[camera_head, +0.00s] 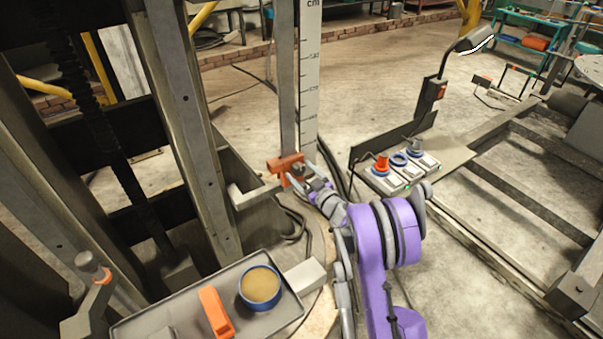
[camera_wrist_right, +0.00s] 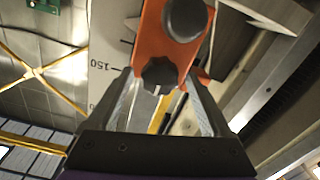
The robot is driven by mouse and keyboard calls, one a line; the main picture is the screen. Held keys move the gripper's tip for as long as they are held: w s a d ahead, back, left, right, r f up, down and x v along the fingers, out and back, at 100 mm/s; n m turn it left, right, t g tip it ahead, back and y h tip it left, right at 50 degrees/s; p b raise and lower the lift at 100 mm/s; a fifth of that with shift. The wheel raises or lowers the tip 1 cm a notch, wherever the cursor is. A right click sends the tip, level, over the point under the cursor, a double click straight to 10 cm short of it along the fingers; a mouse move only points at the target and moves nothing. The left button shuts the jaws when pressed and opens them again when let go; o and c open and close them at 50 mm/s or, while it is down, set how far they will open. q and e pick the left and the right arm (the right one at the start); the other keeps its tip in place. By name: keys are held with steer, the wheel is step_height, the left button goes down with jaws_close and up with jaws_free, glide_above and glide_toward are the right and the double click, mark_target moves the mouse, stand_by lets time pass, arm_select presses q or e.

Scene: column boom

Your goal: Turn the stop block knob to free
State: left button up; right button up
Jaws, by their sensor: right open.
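The orange stop block (camera_head: 284,166) sits on the upright rail beside the cm scale. It fills the upper middle of the right wrist view (camera_wrist_right: 150,35). Its dark lobed knob (camera_wrist_right: 160,76) faces my right gripper, and a larger round dark part (camera_wrist_right: 186,18) sits above it. My right gripper (camera_head: 304,180) is open at the block. In the right wrist view its two fingers (camera_wrist_right: 162,88) stand on either side of the knob, with gaps visible; I cannot tell whether either touches. Any knob marking is not readable. My left gripper is not in view.
A white cm scale (camera_head: 310,75) stands right behind the block. A control panel (camera_head: 400,172) with red, blue and grey knobs is to the right. A tray (camera_head: 150,325) with an orange object and a blue-rimmed cup (camera_head: 260,287) is at front left. Steel columns (camera_head: 185,110) stand left.

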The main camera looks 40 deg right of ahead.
jaws_close()
stand_by(0.4)
steer(key=n+b, duration=0.1)
steer(key=n, duration=0.2)
steer(key=shift+n, duration=0.4)
steer(key=n, duration=0.3)
steer(key=shift+n+b, duration=0.3)
steer(key=n, duration=0.4)
steer(key=shift+n, duration=0.3)
steer(key=shift+a+n+b, duration=0.1)
steer(key=shift+n+b, duration=0.2)
steer(key=shift+n, duration=2)
steer(key=shift+f, duration=0.1)
